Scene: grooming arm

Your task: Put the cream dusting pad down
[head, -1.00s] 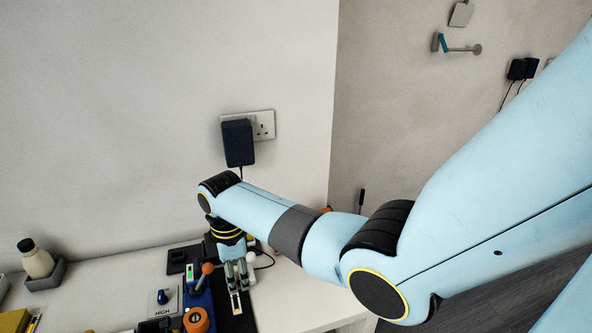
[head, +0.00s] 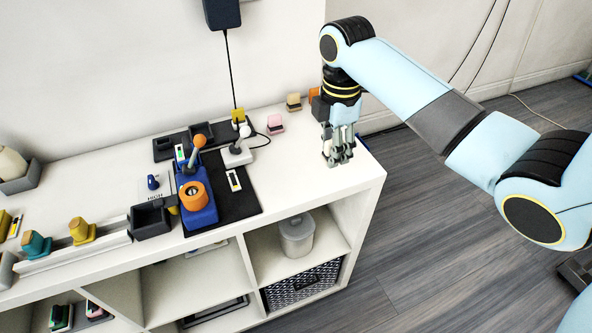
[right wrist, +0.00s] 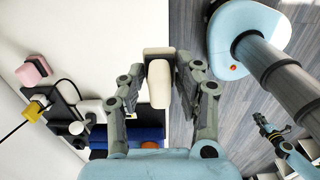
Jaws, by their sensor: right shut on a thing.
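My right gripper (head: 339,161) hangs fingers down over the right end of the white worktop, near its front corner. It is shut on the cream dusting pad (right wrist: 158,78), a pale block with a darker tan part, which shows between the fingers in the right wrist view.
A pink pad (head: 275,124), a tan pad (head: 294,102) and an orange piece (head: 314,95) stand toward the back of the worktop (head: 290,152). A blue device with an orange ring (head: 193,195) stands left on a dark mat (head: 240,204). Bare worktop lies between mat and gripper.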

